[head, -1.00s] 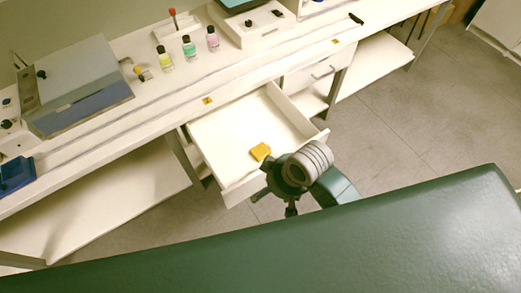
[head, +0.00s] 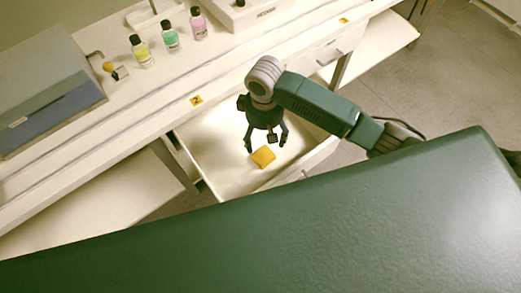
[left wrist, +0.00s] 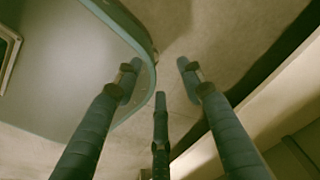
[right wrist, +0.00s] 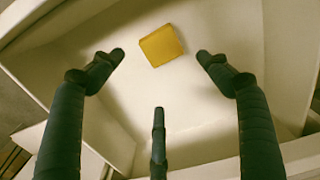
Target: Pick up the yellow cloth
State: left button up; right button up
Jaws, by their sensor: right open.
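The yellow cloth (head: 263,157) is a small folded square lying in the open drawer (head: 217,163). In the right wrist view the cloth (right wrist: 161,46) lies on the pale drawer floor, between and just beyond my fingertips. My right gripper (head: 266,147) is over the drawer, fingers pointing down, open and empty. It also shows in the right wrist view (right wrist: 160,58), its fingers spread apart on either side of the cloth without visibly touching it. My left gripper (left wrist: 155,68) shows only in the left wrist view, open, with nothing between its fingers.
On the counter above stand a yellow bottle (head: 141,52), a green bottle (head: 171,37) and a pink bottle (head: 198,24). A grey box-shaped device (head: 50,85) is at the left. The drawer's walls surround the cloth closely at the front.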

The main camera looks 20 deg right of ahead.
send_over(264, 155)
notch_tip(264, 155, down, 4)
jog(key=shift+w+f, duration=0.1)
jog(key=shift+f, duration=0.35)
notch_tip(264, 155, down, 4)
jog(key=shift+f+p, duration=0.2)
jog(key=shift+p, duration=0.1)
jog(key=shift+f, duration=0.25)
jog(key=shift+c, duration=0.6)
jog(key=c, duration=0.9)
pick_arm(q)
jog(key=shift+g, duration=0.3)
jog(key=s, duration=0.4)
jog(key=shift+s+a+r, duration=0.1)
jog(key=shift+s+r, duration=0.1)
jog(key=shift+s, duration=0.1)
pick_arm(e)
jog(key=shift+c, duration=1.1)
